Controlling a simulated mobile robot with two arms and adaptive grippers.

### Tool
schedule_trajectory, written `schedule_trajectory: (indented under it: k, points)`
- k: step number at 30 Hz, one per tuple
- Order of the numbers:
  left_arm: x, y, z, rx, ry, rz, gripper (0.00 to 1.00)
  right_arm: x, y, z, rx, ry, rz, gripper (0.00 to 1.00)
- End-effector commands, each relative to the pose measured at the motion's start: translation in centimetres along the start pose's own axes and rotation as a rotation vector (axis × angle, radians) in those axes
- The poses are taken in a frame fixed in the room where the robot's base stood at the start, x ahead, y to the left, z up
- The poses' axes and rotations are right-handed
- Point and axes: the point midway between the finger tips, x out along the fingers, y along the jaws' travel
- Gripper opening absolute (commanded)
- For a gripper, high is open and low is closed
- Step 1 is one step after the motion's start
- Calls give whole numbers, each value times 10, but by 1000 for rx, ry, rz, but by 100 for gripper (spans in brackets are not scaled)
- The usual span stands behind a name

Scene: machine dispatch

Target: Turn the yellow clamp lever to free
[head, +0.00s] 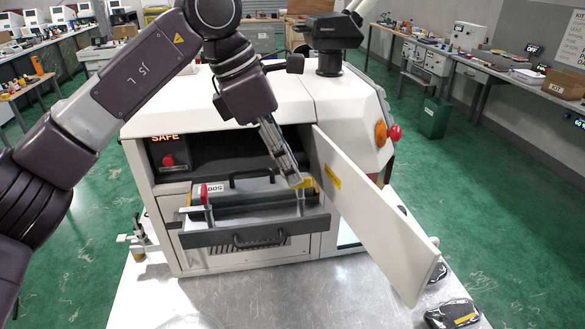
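A small yellow piece (305,183), likely the clamp lever, shows at the right end of the pulled-out drawer (255,236) of the white machine (165,215). My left gripper (294,180) reaches down from above, its fingertips right beside the yellow piece. I cannot tell whether they touch it. The fingers are seen edge-on and partly hide that end of the drawer, so their opening is unclear. A dark roller (250,198) with a red end (204,193) and a tag reading 500 lies across the drawer. My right gripper is not in view.
The white door (375,220) stands open just right of the drawer. A SAFE sign (165,139) shows above a red button (168,160). Black items (452,314) lie on the metal table at lower right. The table front is clear.

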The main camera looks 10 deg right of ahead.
Motion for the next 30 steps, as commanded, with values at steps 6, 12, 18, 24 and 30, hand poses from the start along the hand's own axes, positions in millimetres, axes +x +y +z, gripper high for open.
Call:
schedule_trajectory:
  k: [6, 12, 18, 24, 30]
  points:
    - [20, 0, 0, 0, 0, 0, 24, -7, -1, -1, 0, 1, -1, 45]
    - [23, 0, 0, 0, 0, 1, 24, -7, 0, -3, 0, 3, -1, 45]
    - [23, 0, 0, 0, 0, 0, 12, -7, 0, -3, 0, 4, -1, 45]
    - [23, 0, 0, 0, 0, 0, 0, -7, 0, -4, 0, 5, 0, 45]
    - [23, 0, 0, -4, 0, 2, 0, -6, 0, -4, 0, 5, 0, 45]
